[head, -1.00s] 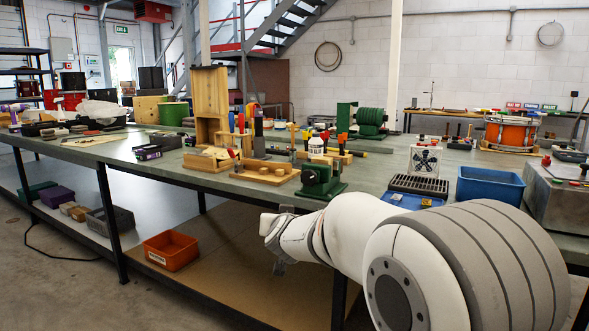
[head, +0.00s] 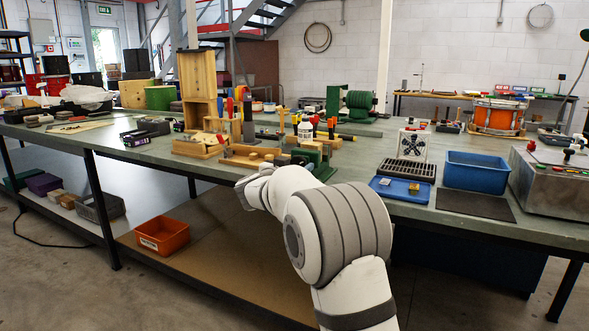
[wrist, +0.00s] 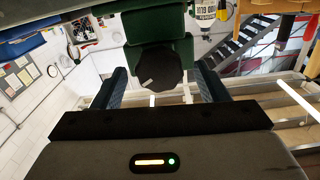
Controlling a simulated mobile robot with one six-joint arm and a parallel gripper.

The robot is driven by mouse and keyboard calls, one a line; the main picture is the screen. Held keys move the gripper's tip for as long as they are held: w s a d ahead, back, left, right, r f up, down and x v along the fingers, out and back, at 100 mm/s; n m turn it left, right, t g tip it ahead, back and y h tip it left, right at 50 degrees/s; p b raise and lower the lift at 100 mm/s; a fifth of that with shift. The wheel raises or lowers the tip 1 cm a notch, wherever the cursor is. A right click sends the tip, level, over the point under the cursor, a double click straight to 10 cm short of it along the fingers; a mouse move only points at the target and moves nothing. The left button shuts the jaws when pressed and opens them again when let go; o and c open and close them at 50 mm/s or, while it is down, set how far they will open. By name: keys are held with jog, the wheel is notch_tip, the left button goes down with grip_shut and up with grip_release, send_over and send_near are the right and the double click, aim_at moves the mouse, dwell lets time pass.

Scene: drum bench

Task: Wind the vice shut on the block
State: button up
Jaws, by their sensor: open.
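The green vice (head: 312,158) stands at the front edge of the bench, partly hidden behind my arm in the head view. In the wrist view its green body (wrist: 157,27) fills the top middle. A dark, many-sided knob or handle end (wrist: 160,73) faces the wrist camera. My gripper (wrist: 161,80) is open, with one blue-grey finger on each side of this dark part and visible gaps between. In the head view my gripper (head: 250,186) is just off the bench's front edge, left of the vice. I cannot make out the block or the space between the jaws.
Wooden fixtures (head: 250,157) and several upright tools crowd the bench around the vice. To the right are a blue tray (head: 402,191), a blue bin (head: 485,170) and a grey metal box (head: 552,182). An orange bin (head: 162,236) sits on the lower shelf.

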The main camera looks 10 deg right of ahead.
jog(key=shift+w+d, duration=0.3)
jog(key=shift+w, duration=0.05)
jog(key=shift+c, duration=0.4)
jog(key=c, duration=0.9)
